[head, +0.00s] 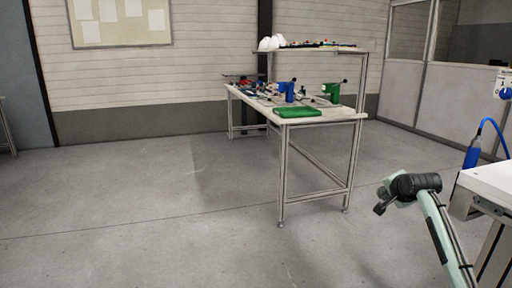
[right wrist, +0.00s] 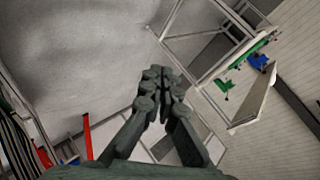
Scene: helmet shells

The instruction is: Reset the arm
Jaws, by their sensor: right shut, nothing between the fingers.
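My right arm comes in from the lower right of the head view, with my right gripper (head: 381,208) at its end, over open floor left of a white table. In the right wrist view the fingers of my right gripper (right wrist: 163,80) are shut together with nothing between them. My left gripper is in neither view. No helmet shell is near my right gripper; white rounded shells (head: 268,43) sit on the upper shelf of the far workbench.
The workbench (head: 328,116) stands ahead, with a green tray (head: 298,112), a blue tool (head: 290,92) and a green tool (head: 332,91). A white table (head: 490,180) stands close at the right, near a blue bottle (head: 472,153). The floor at left and centre is clear.

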